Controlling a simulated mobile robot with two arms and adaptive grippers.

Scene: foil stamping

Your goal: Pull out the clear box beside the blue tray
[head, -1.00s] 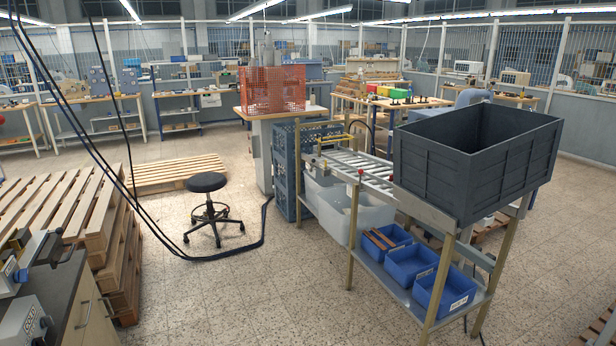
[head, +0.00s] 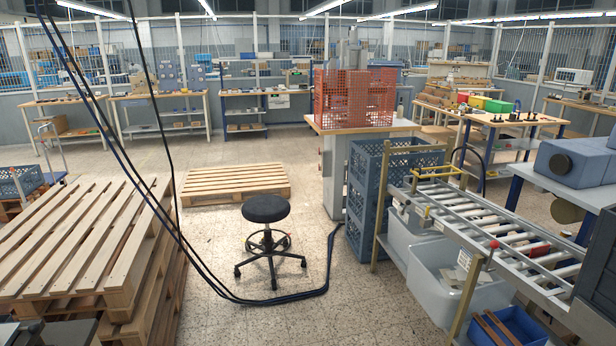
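A clear, whitish translucent box (head: 430,287) sits on the lower shelf under the roller conveyor at the lower right of the head view. A post of the conveyor frame crosses in front of it. The blue tray (head: 530,326) is on its near right side, holds brown strips and is cut by the bottom edge. A second translucent box (head: 402,236) stands farther back on the same shelf, partly behind another post. Neither of my grippers is in view.
The roller conveyor (head: 490,225) runs above the boxes; a dark crate (head: 598,270) is cut by the right edge. A black stool (head: 266,210) and cables lie left of the shelf. Stacked pallets (head: 80,240) fill the left.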

